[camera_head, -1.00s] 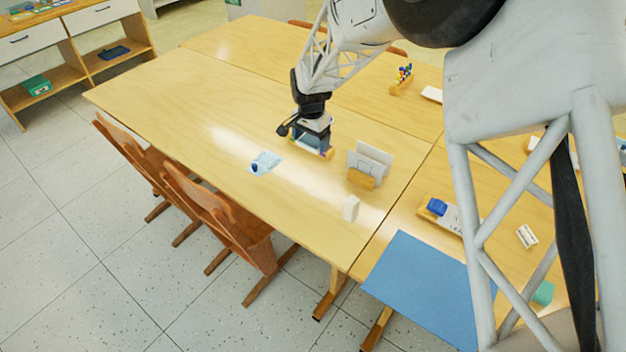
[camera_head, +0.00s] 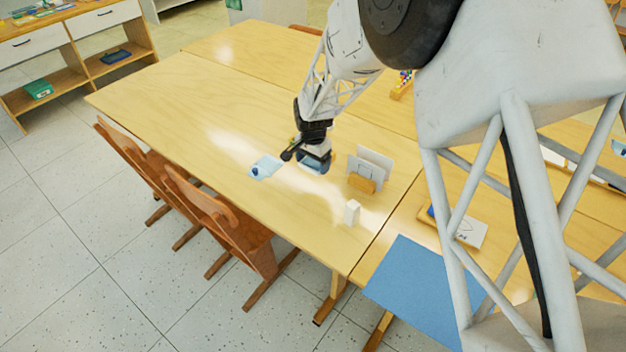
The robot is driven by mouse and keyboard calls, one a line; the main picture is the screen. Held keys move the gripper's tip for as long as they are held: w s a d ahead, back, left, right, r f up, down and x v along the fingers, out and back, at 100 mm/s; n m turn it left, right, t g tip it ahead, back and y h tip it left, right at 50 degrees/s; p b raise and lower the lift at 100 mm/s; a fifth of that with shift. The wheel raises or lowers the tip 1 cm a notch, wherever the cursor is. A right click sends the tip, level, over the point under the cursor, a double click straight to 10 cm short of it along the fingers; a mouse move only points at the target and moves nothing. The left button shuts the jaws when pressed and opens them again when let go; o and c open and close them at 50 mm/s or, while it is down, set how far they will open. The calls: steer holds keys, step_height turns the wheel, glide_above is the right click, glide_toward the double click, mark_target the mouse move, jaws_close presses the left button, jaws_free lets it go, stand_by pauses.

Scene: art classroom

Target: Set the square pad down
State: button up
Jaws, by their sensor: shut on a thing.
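My gripper (camera_head: 314,164) is over the wooden table (camera_head: 225,115), left of the card holder. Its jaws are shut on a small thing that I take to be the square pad. The jaws hide most of it, and only a bluish patch shows between them. I cannot tell whether it touches the table top. A light blue sheet (camera_head: 271,162) with a small dark blue thing (camera_head: 255,171) on it lies left of my gripper.
A wooden holder (camera_head: 361,184) with upright grey cards stands close right of my gripper. A white block (camera_head: 352,212) stands nearer the front edge. A blue mat (camera_head: 415,285) lies on the adjoining table. The table's left part is clear. Chairs (camera_head: 215,215) line the front.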

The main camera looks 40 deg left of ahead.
mark_target(313, 184)
steer(key=shift+f, duration=1.85)
steer(key=shift+f, duration=1.85)
steer(key=shift+f, duration=0.15)
steer(key=o, duration=0.8)
step_height(313, 184, up, 12)
steer(key=shift+r, duration=0.15)
steer(key=shift+d, duration=0.1)
